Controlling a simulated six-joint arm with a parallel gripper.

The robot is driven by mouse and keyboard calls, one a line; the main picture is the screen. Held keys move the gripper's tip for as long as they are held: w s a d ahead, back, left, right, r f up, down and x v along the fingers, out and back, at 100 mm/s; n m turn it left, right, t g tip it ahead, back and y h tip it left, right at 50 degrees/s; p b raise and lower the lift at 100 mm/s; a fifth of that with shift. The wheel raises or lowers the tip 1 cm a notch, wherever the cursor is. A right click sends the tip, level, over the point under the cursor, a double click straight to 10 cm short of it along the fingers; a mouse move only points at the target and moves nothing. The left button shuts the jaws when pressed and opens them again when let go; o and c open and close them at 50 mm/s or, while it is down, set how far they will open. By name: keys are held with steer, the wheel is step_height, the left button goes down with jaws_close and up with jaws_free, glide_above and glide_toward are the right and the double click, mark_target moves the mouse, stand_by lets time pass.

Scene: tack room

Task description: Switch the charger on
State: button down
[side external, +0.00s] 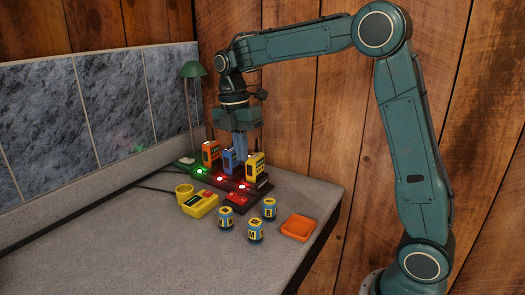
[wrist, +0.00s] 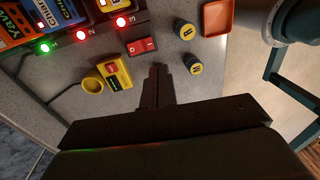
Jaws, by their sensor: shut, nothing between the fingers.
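The dark charger (side external: 187,169) stands at the back of the counter, holding orange (side external: 211,153), blue (side external: 229,160) and yellow (side external: 254,165) radios. Its lamps, marked 1 to 3 in the wrist view, show green (wrist: 44,48), red (wrist: 81,35) and red (wrist: 120,22). A red rocker switch (wrist: 142,46) on a dark block sits beside the lamp 3 end; it also shows in the side view (side external: 237,198). My gripper (side external: 239,158) is shut and empty, pointing down; the radios partly hide its fingers. In the wrist view its fingertips (wrist: 157,70) appear just below the switch, apart from it.
A yellow box (side external: 201,204) with a red button and a yellow cup (side external: 184,191) stand in front of the charger. Several blue-and-yellow canisters (side external: 256,230) and an orange tray (side external: 297,228) lie to the right. A green lamp (side external: 193,70) rises behind. The front-left counter is clear.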

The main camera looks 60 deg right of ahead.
steer(key=shift+s+r, duration=0.2)
steer(key=shift+r, duration=1.3)
steer(key=s+a+f+m+t, duration=0.1)
steer(key=s+a+m+t, duration=0.1)
steer(key=s+m, duration=0.7)
steer(key=s+a+m+t, duration=0.2)
steer(key=s+m+t, duration=0.3)
steer(key=s+m, duration=0.4)
steer(key=s, duration=0.5)
steer(key=shift+s+f, duration=0.25)
steer(key=shift+f, duration=0.15)
